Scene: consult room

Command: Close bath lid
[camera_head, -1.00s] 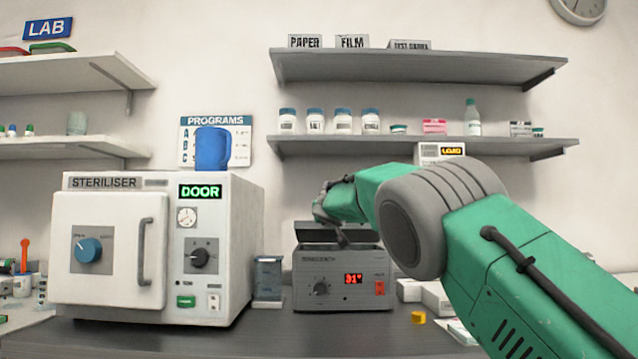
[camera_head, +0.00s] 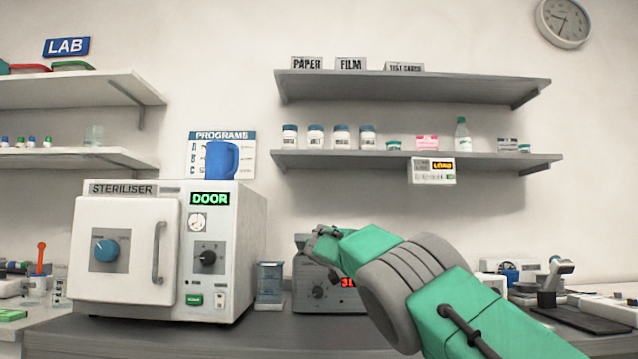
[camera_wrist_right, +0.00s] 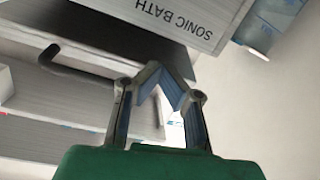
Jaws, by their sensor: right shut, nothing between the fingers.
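The sonic bath (camera_head: 306,297) is a grey box with a dial and a red display, right of the steriliser. A small strip of its grey lid (camera_head: 300,241) shows above the body, apparently raised; my arm hides the rest, so its exact angle is unclear. My right gripper (camera_head: 322,238) is in front of the bath's top and lid in the head view. In the right wrist view its fingertips (camera_wrist_right: 165,72) meet, empty, below a grey panel lettered SONIC BATH (camera_wrist_right: 155,20). Contact with the lid cannot be told. My left gripper is not in view.
The white steriliser (camera_head: 140,265) stands left of the bath, with a small clear blue container (camera_head: 270,285) between them. A shelf (camera_head: 410,160) with jars hangs above. Small equipment (camera_head: 555,285) stands at the right. The front of the dark counter (camera_head: 200,340) is clear.

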